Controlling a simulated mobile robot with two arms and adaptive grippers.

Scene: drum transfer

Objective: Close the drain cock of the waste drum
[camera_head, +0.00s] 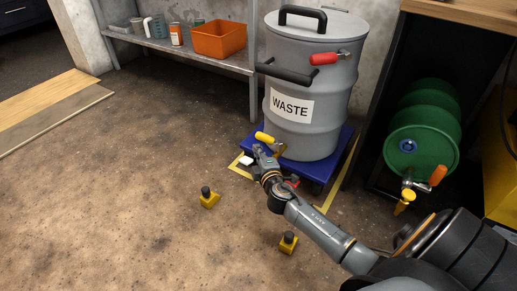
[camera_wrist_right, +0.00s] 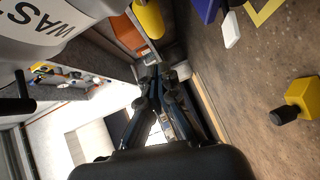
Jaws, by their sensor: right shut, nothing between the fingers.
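The grey waste drum (camera_head: 311,100) stands upright with a WASTE label on its side; part of it shows in the right wrist view (camera_wrist_right: 75,40). Its drain cock is low on the front left, with a brass body (camera_head: 279,149) and a yellow lever (camera_head: 265,137) pointing left, roughly level. The lever also shows at the top of the right wrist view (camera_wrist_right: 149,18). My right gripper (camera_head: 258,150) is shut and empty, just below and beside the lever, apparently apart from it. It shows in the right wrist view (camera_wrist_right: 155,76). My left gripper is not in view.
The drum rests on a blue dolly (camera_head: 318,170) inside yellow floor tape. A red handle (camera_head: 323,58) sits high on the drum. A green drum (camera_head: 420,145) with its own tap lies at right. Yellow blocks (camera_head: 209,199) (camera_head: 288,243) stand on the floor. A shelf holds an orange bin (camera_head: 219,40).

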